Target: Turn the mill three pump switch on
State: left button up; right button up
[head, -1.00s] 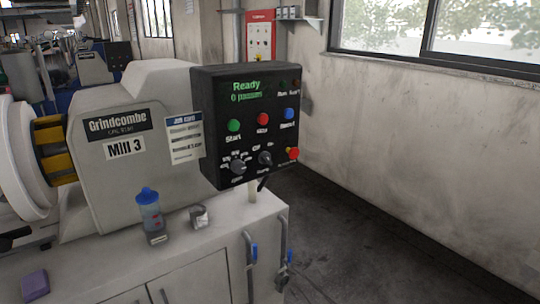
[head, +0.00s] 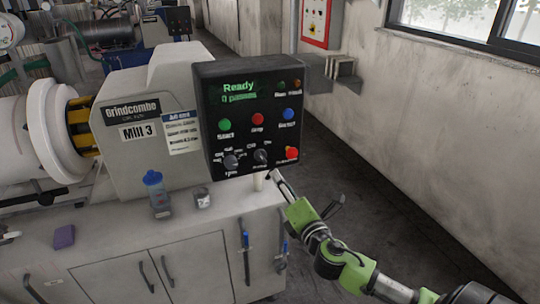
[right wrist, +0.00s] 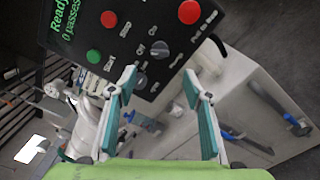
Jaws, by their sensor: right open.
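The black mill three panel (head: 212,99) stands beside the white housing marked "Mill 3" and reads "Ready". The pump switch (head: 261,156) is a small dark knob low on the panel, under the red stop button, with Off and On marks. It also shows in the right wrist view (right wrist: 160,49); its exact setting is too small to tell. My right gripper (right wrist: 159,80) is open and empty, its teal fingers apart below the panel's knobs in that picture. In the head view my right gripper (head: 276,177) is just below the panel's lower right corner. My left gripper is not in view.
Close to the pump switch are the speed knob (head: 230,162) and the red emergency button (head: 292,153). The floor at right is open.

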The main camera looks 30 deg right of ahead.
jog(key=p, duration=0.1)
send_near(264, 159)
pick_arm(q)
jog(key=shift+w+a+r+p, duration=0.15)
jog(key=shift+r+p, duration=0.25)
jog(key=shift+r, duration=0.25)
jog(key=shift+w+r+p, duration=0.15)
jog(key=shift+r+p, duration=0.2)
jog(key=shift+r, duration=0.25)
pick_arm(e)
jog(key=x, duration=0.9)
jog(key=shift+w+d, duration=0.1)
jog(key=shift+w, duration=0.05)
jog(key=c, duration=1.1)
